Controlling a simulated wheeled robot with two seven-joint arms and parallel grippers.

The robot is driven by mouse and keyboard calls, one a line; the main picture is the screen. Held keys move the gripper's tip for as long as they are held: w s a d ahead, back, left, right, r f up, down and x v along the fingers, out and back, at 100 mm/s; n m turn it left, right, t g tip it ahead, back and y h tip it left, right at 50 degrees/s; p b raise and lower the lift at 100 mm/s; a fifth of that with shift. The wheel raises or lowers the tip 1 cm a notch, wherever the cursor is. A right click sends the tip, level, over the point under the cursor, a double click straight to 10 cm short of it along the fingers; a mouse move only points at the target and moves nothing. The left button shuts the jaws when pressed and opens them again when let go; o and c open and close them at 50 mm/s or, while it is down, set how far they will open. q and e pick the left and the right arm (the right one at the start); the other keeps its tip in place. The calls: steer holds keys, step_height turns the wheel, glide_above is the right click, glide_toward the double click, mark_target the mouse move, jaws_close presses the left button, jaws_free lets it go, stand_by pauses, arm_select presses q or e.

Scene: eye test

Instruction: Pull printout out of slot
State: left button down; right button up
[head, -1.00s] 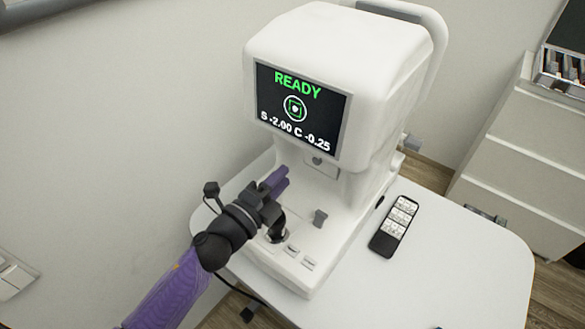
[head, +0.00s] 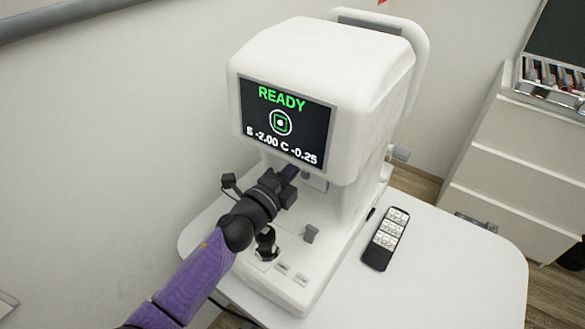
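The white eye-test machine (head: 330,60) stands on the table, and its screen (head: 285,122) reads READY with S -2.00 C -0.25. I cannot make out the slot or a printout clearly; a small pale part shows just right of the fingertips, below the screen. My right gripper is not in view.
A black remote (head: 385,240) lies on the white table (head: 440,275), whose right part is clear. A white drawer cabinet (head: 520,160) stands at the right.

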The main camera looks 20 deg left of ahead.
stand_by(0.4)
arm_select(q)
steer(key=p+v, duration=0.1)
steer(key=v, duration=0.6)
steer(key=shift+s+r+p, duration=0.15)
steer(key=shift+s+p, duration=0.1)
steer(key=shift+p, duration=0.15)
steer(key=shift+a, duration=0.1)
